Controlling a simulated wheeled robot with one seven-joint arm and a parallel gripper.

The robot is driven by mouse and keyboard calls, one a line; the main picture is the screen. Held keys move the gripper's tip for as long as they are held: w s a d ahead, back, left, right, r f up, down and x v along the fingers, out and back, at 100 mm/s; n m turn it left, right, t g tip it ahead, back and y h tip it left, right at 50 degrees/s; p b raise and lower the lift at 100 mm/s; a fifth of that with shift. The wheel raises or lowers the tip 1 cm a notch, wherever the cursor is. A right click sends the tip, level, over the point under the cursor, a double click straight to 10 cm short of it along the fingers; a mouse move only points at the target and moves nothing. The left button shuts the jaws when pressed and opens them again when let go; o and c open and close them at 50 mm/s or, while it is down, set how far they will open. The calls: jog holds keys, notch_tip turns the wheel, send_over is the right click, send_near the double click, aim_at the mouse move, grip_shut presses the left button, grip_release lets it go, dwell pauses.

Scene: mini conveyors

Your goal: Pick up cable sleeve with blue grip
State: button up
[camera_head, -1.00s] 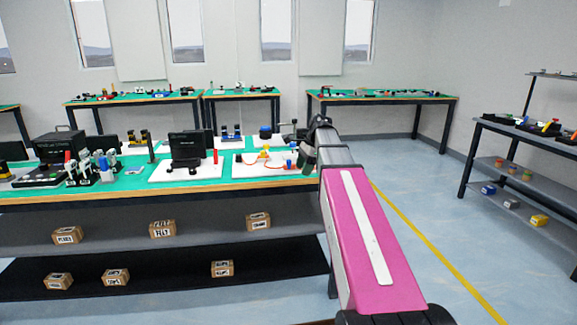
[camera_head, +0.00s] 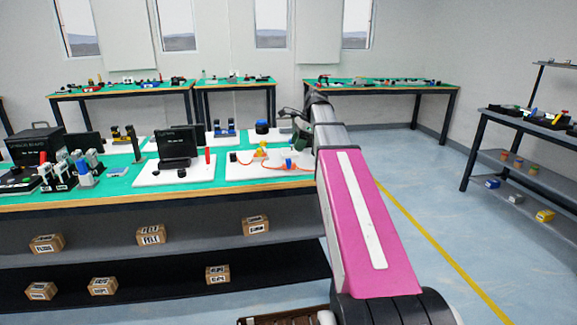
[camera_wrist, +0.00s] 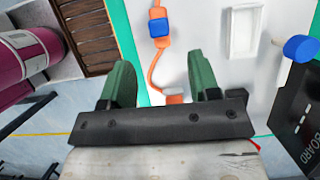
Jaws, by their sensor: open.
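A blue grip (camera_wrist: 159,27) sits around an orange cable (camera_wrist: 154,73) at the top of the wrist view. The same blue grip (camera_head: 288,163) shows on a white board (camera_head: 232,178) at the right end of the near table. My gripper (camera_wrist: 161,78) is open, with its two green fingers apart and nothing between them but a view of the board and cable. The blue grip lies beyond the fingertips, roughly centred between them. In the head view my gripper (camera_head: 299,136) is small, above the right end of the table, partly hidden by my arm.
A white tray (camera_wrist: 244,31) and a blue round knob (camera_wrist: 301,48) lie right of the cable. A dark box marked BOARD (camera_wrist: 296,118) is at lower right. In the head view a black case (camera_head: 177,147) stands left of the board. Open floor lies right of the table.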

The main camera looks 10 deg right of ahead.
aim_at(290, 159)
jog(key=x, duration=0.8)
jog(key=shift+a+f, duration=0.25)
jog(key=shift+a, duration=0.05)
jog(key=c, duration=1)
